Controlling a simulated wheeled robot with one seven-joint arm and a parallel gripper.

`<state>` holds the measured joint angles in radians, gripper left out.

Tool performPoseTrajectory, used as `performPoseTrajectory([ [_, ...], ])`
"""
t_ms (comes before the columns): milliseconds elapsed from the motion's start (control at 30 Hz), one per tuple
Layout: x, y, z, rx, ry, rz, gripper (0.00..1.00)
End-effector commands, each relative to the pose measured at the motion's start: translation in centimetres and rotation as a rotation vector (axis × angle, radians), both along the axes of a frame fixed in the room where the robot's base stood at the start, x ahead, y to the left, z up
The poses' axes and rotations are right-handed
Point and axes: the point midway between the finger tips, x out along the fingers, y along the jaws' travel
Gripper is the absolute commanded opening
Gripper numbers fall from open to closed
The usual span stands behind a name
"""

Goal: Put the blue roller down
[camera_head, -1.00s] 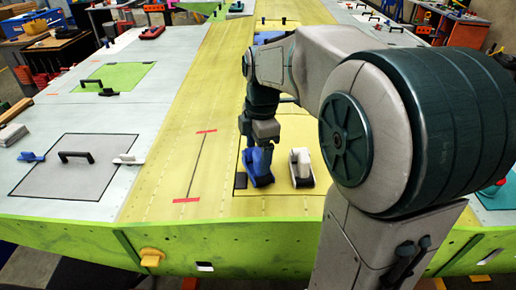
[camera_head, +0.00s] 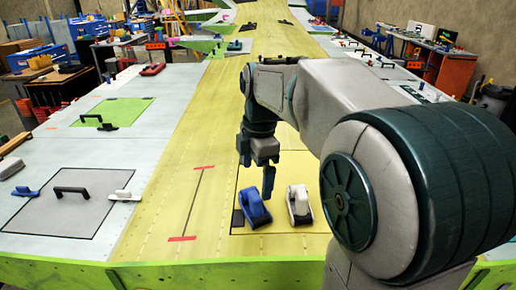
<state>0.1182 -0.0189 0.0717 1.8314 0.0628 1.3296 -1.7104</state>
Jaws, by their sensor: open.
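The blue roller (camera_head: 254,208) sits on the yellow panel, inside the dark outlined area, beside a small dark square (camera_head: 238,219). A white roller of similar shape (camera_head: 299,204) stands just to its right, apart from it. My gripper (camera_head: 256,187) is above and just behind the blue roller. It is open, and the roller appears free of its fingers. One finger shows in front of the yellow panel. The other is harder to make out.
My arm covers the right part of the panel. To the left, a grey panel (camera_head: 45,212) has a black handle (camera_head: 71,191), a blue clamp-like piece (camera_head: 25,192) and a white one (camera_head: 124,196). Bare yellow surface (camera_head: 160,215) with a red-ended line lies left of the rollers.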

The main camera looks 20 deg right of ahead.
Motion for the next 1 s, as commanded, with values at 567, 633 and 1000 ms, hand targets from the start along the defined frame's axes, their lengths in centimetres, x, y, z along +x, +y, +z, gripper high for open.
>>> performPoseTrajectory([
  [567, 0.0, -0.4, 7.6, 0.0, 0.001, 0.0, 1.0],
  [633, -0.2, -0.4, 7.5, -0.001, 0.0, -0.012, 1.0],
  [1000, -5.9, 0.2, 3.1, 0.004, -0.093, -0.623, 1.0],
])
